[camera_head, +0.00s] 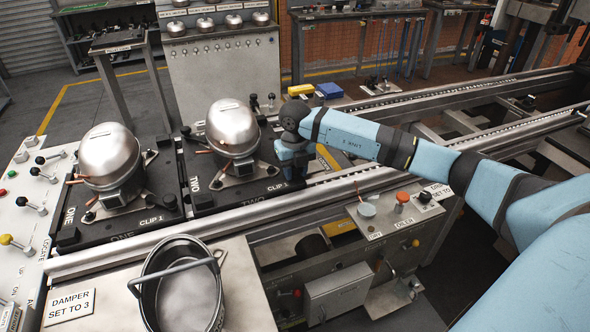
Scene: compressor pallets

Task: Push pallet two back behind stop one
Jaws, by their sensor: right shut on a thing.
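Pallet two (228,200) is a dark plate marked TWO on the conveyor, carrying a silver domed compressor (232,128) with copper pipes. Pallet one (124,222), marked ONE, lies to its left with a similar compressor (110,156); only a narrow gap shows between the pallets. My right gripper (293,178) points down at the right end of pallet two and is shut on its edge; the arm hides most of the fingers. I cannot pick out which part is stop one. My left gripper is not in view.
A metal bucket (183,290) stands in front of the rail (95,262). A control panel (28,195) with levers is at the left. Yellow and blue boxes (329,91) sit behind my right arm.

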